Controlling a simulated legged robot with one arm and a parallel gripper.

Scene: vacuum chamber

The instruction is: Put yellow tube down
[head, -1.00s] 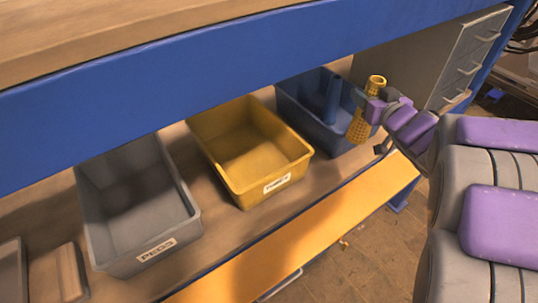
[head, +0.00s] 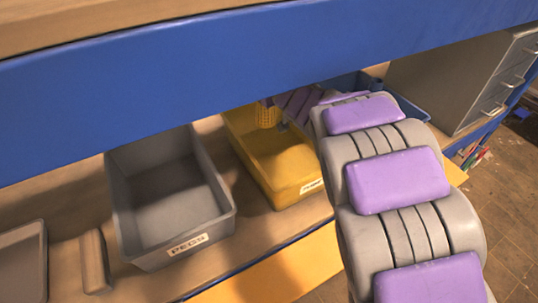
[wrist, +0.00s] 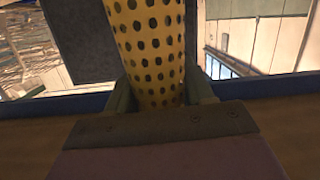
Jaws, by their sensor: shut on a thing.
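The yellow tube (head: 267,116) is a perforated cylinder with dark round holes. In the head view its lower part shows over the far part of the yellow bin (head: 283,168), and its top is hidden behind the blue beam. In the wrist view the tube (wrist: 150,45) stands between the fingers of my gripper (wrist: 160,98), which is shut on it. In the head view the gripper (head: 282,119) is mostly hidden by the beam and my own arm. I cannot tell whether the tube touches the bin.
A grey bin labelled PEGS (head: 165,195) stands left of the yellow bin. A blue bin (head: 408,108) is partly hidden behind my arm. The blue beam (head: 200,95) runs low above the shelf. A grey drawer cabinet (head: 450,80) stands at right.

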